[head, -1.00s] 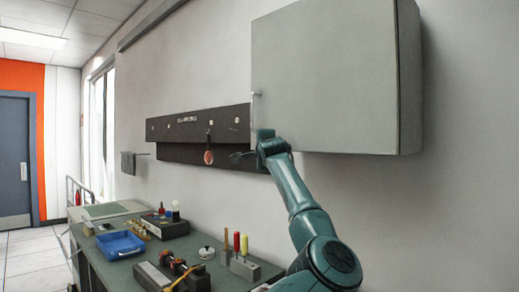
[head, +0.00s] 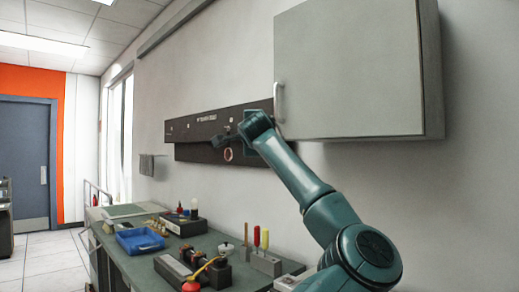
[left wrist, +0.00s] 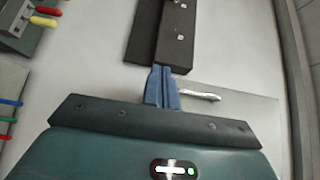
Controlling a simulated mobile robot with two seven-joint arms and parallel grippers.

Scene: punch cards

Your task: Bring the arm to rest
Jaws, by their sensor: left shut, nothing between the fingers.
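My left arm (head: 318,200), teal, rises from the lower right in the head view and bends at the wrist in front of the wall. Its dark left gripper (head: 222,140) points left, in front of the black wall rail and left of the cabinet handle. In the left wrist view the blue-grey fingers (left wrist: 162,78) are together with nothing between them. The cabinet handle (left wrist: 200,95) shows just to their right, and I cannot tell the gap in depth. My right gripper is in neither view.
A grey wall cabinet (head: 350,70) is shut, its handle (head: 279,101) at its left edge. A black rail (head: 188,128) runs along the wall, with a round red-rimmed item (head: 228,155) hanging there. The bench below holds a blue tray (head: 138,241), tool block (head: 264,263) and vise.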

